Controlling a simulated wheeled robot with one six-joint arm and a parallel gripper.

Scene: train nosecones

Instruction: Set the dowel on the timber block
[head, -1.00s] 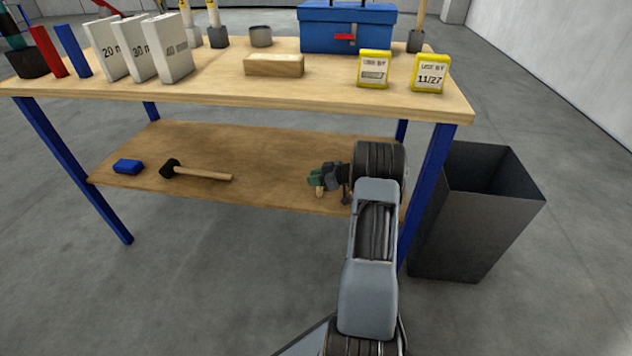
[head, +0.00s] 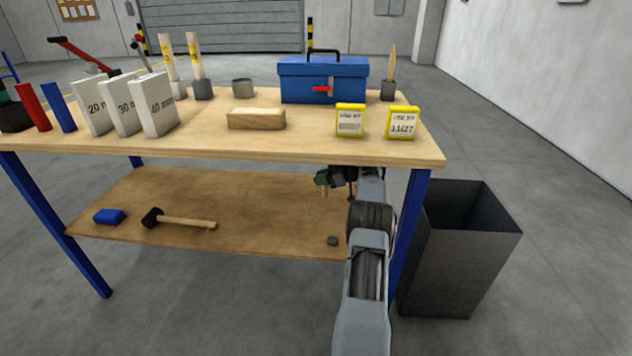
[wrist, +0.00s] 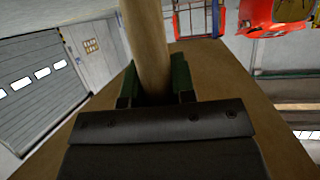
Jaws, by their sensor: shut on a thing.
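The timber block (head: 256,119) lies flat on the bench top, left of the yellow labels, with nothing on it. My gripper (head: 322,181) is below the bench top's front edge, above the lower shelf. It is shut on the dowel (head: 324,192), a light wooden rod whose short lower end shows under the jaws. In the wrist view the dowel (wrist: 146,45) stands between the two green finger pads (wrist: 155,85) and runs out of the top of the picture. Part of the dowel is hidden by the jaws.
The bench top (head: 200,140) overhangs my gripper. On it are a blue toolbox (head: 322,82), two yellow label blocks (head: 350,121) and white binders (head: 157,104). The lower shelf (head: 260,225) holds a mallet (head: 180,219), a blue block (head: 108,216) and a small grey piece (head: 333,240). A bin (head: 460,250) stands right.

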